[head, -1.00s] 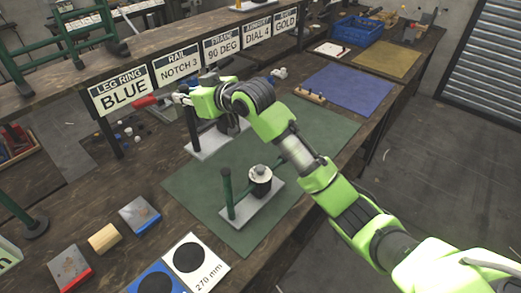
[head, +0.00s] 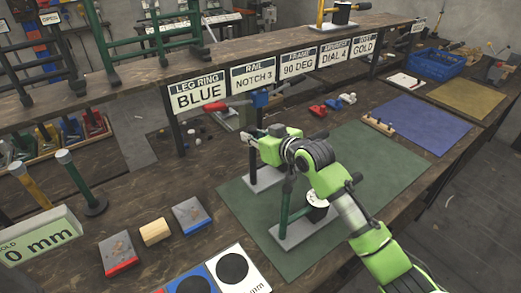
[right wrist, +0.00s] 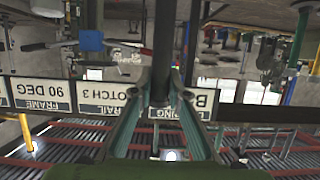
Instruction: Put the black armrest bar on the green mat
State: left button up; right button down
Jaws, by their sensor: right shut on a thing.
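The black armrest bar (head: 252,163) shows as a dark upright post above a light plate (head: 264,181). The plate is over the back-left part of the green mat (head: 350,150); I cannot tell if it touches the mat. My right gripper (head: 255,136) is at the top of the post. In the right wrist view its fingers (right wrist: 158,100) are shut on the dark bar (right wrist: 164,45). A similar unit with a green post (head: 285,203), a light plate and a round dial (head: 316,199) stands on the mat, partly behind my arm. My left gripper is out of view.
A labelled shelf (head: 230,58) runs behind the mat, with a red-handled tool (head: 215,106) below it. A blue mat (head: 425,122) and blue crate (head: 437,63) lie to the right. Blocks (head: 190,216) and dial cards (head: 235,268) lie at the front left.

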aim_at(255, 150)
jog(key=shift+w+f+p, duration=0.1)
jog(key=shift+f+p, duration=0.25)
jog(key=shift+f, duration=2.15)
jog(key=c, duration=2)
grip_release()
jog(key=shift+f, duration=0.2)
jog(key=shift+o, duration=0.2)
jog(key=shift+r, duration=0.15)
jog(key=b+v, duration=0.1)
jog(key=v, duration=1.1)
